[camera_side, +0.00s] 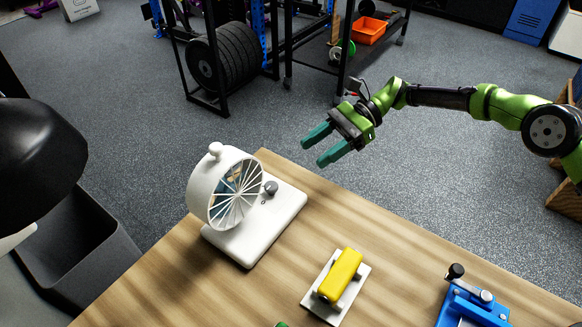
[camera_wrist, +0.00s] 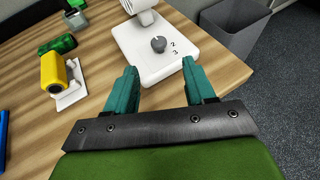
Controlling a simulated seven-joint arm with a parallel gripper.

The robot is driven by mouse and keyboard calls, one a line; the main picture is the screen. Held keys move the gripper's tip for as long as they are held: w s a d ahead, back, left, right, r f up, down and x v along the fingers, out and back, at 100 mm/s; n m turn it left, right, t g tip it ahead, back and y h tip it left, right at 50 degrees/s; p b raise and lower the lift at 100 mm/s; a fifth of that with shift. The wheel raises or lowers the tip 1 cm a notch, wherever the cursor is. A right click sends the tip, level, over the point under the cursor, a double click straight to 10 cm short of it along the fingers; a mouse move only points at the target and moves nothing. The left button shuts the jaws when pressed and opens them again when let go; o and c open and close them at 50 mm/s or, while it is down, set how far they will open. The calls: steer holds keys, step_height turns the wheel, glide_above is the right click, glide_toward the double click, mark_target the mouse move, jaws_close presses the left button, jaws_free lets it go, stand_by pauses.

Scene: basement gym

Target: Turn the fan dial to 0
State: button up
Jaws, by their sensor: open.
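A white fan (camera_side: 225,190) with a round grille stands on a white base (camera_side: 283,222) at the back of the wooden table. A grey dial (camera_side: 271,187) sits on the base beside the fan head. In the wrist view the dial (camera_wrist: 158,44) shows with the marks 2 and 3 near it; I cannot tell its exact setting. My gripper (camera_side: 318,149) is open and empty, up and to the right of the fan in the side view. In the wrist view its teal fingers (camera_wrist: 158,85) are apart, with the fan base (camera_wrist: 135,47) beyond them.
A yellow block-like object (camera_side: 341,273) on a white plate is at the table's front middle, and a blue device (camera_side: 471,303) is at the right. A black lamp (camera_side: 38,150) hangs at the left. A grey bin (camera_wrist: 233,27) stands beyond the table edge.

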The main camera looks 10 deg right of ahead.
steer(key=v, duration=0.6)
steer(key=shift+d, duration=0.3)
steer(key=shift+w+r, duration=0.1)
step_height(320, 180, down, 4)
steer(key=s+d+n+h, duration=0.1)
steer(key=s+n+h, duration=0.1)
steer(key=s+d+r+n+t+h, duration=0.4)
steer(key=s+d+r, duration=0.5)
steer(key=s+d, duration=0.3)
steer(key=s+d+r+n+t+h, duration=0.4)
steer(key=s+d+r+t, duration=0.3)
steer(key=s+d, duration=0.5)
step_height(320, 180, up, 2)
steer(key=s, duration=0.3)
steer(key=shift+d+r+t+h, duration=0.2)
steer(key=shift+d+t+h, duration=0.1)
steer(key=shift+h, duration=0.1)
